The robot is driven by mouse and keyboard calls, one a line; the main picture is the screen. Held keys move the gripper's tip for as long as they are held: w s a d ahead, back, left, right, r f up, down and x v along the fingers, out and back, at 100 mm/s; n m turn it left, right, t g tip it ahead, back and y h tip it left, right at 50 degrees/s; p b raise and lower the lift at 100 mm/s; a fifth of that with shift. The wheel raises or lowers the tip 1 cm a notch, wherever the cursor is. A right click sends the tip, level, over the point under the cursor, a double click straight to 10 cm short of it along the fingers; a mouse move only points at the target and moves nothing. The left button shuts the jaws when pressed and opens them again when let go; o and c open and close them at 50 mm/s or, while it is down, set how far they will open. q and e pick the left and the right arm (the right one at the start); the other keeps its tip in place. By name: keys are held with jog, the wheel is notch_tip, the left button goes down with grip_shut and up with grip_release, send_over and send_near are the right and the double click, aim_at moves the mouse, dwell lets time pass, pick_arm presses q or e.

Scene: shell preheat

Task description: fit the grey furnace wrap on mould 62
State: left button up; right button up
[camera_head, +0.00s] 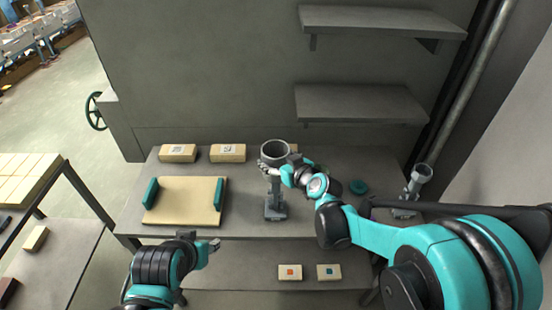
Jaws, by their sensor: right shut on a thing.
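A grey, open-topped round piece (275,147), which looks like the furnace wrap, is high above the table near the middle of the head view. My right gripper (274,164) is at its near side and shut on it. A grey upright stand (275,208) is below it on the table; whether the two touch I cannot tell. Pale blocks with small labels (178,153) (228,153) stand at the back of the table; no number is legible, so I cannot tell which is mould 62. My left gripper (214,245) is low at the table's front edge, apart from these things, its jaws unclear.
A cream board with teal handles (184,222) lies on the left of the table (245,226). A second grey cup on a stand (410,190) is at the right. Two labelled blocks (290,272) (329,272) sit on a lower shelf. Wall shelves (360,103) are empty.

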aim_at(279, 201)
jog(key=shift+f+b, duration=8.65)
jog(key=shift+f, duration=1.25)
jog(key=o, duration=1.2)
jog(key=shift+o, duration=0.2)
jog(key=v, duration=1.2)
